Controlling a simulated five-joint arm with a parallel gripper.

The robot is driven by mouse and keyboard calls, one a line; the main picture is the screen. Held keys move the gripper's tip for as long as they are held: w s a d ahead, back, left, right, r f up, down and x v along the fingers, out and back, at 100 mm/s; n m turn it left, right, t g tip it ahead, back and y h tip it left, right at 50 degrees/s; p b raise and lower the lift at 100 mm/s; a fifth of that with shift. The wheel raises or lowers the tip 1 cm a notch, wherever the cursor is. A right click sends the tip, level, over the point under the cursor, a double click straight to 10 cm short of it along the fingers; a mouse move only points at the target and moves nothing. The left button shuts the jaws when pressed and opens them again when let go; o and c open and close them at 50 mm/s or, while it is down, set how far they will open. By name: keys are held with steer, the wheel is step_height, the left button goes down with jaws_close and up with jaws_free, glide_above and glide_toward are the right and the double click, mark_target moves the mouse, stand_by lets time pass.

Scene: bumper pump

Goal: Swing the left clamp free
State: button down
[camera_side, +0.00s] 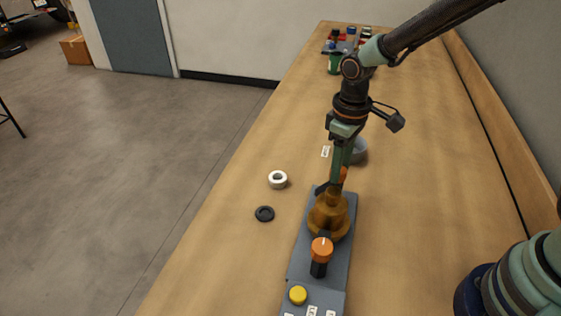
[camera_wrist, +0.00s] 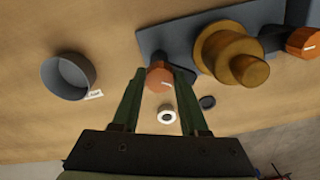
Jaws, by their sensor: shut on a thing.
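The brass pump (camera_side: 328,215) stands on a grey base plate (camera_side: 304,262); it also shows in the wrist view (camera_wrist: 228,47). The left clamp has an orange knob (camera_wrist: 160,77) with a white mark, at the plate's far end in the side view. My gripper (camera_side: 341,180) is shut on this clamp's knob, the fingers on either side of it. The clamp's lower part is mostly hidden. A second clamp with an orange knob (camera_side: 321,249) on a dark post stands on the near side of the pump; its knob shows in the wrist view (camera_wrist: 303,42).
A white ring (camera_side: 278,180) and a black ring (camera_side: 264,214) lie left of the plate. A grey cup (camera_wrist: 69,76) stands beyond the plate. Bench space to the right is clear.

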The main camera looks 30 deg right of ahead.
steer(key=m, duration=0.5)
steer(key=shift+a+m, duration=0.1)
steer(key=shift+m, duration=0.2)
steer(key=m, duration=0.5)
steer(key=shift+w, duration=0.1)
steer(key=shift+r+m, duration=0.1)
steer(key=shift+m, duration=0.2)
steer(key=shift+c, duration=2.2)
jaws_free()
step_height(320, 180, up, 12)
